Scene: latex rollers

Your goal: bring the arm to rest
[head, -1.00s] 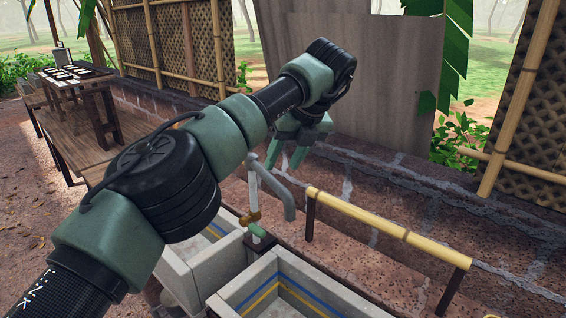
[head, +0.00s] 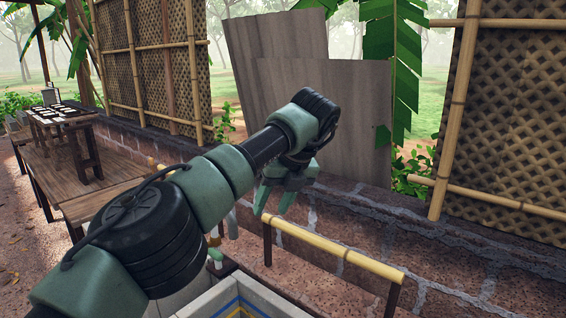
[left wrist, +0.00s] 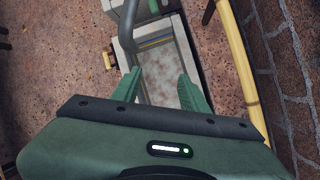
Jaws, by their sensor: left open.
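My left arm reaches in from the lower left of the head view. My left gripper (head: 273,202) points downward near the bamboo rail's left end, in front of the low brick wall. Its green fingers are apart with nothing between them. In the left wrist view the gripper (left wrist: 162,90) shows its fingers spread above a concrete basin (left wrist: 188,45) and a grey tap pipe (left wrist: 127,35). My right gripper is in neither view.
A bamboo rail (head: 335,249) on dark posts stands at the right of the gripper. A concrete basin (head: 262,290) with blue and yellow stripes lies below. A low brick wall (head: 440,255) runs behind. A wooden table (head: 62,118) stands at the far left.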

